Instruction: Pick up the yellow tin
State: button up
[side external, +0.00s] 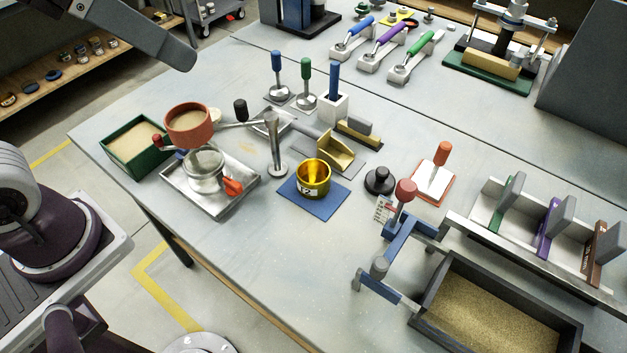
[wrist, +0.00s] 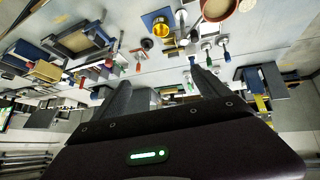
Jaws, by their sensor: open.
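In the wrist view the tin (wrist: 161,31) is small and far off, on the blue mat near the top. My gripper (wrist: 160,76) shows in the wrist view with two dark fingers spread apart and nothing between them. It is well away from the tin. The fingertips cannot be made out in the side view.
A brass scoop (side external: 337,156) lies just behind the tin, and a metal post (side external: 276,150) stands to its left. A metal tray (side external: 181,190) with a glass jar is further left. A black knob (side external: 379,181) and a blue frame (side external: 400,241) are to the right. The table in front is clear.

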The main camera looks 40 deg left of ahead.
jog(key=w+d+r+t+h, duration=0.3)
jog(key=w+d+r+h, duration=0.15)
jog(key=w+d, duration=0.5)
jog(key=n+t+y, duration=0.3)
jog(key=n+y, duration=0.2)
jog(key=y, duration=0.7)
send_over(316, 170)
jog(key=s+d, duration=0.2)
jog(key=s, duration=0.3)
notch_tip(316, 170, down, 10)
jog(key=f, duration=0.1)
jog(key=shift+h, duration=0.25)
notch_tip(316, 170, down, 25)
jog(key=shift+s+a+f, duration=0.1)
jog(key=shift+a+f, duration=0.05)
jog(key=x, duration=0.3)
jog(key=f+x, duration=0.1)
jog(key=x, duration=0.3)
jog(key=shift+s, duration=0.1)
jog(key=c, duration=1.5)
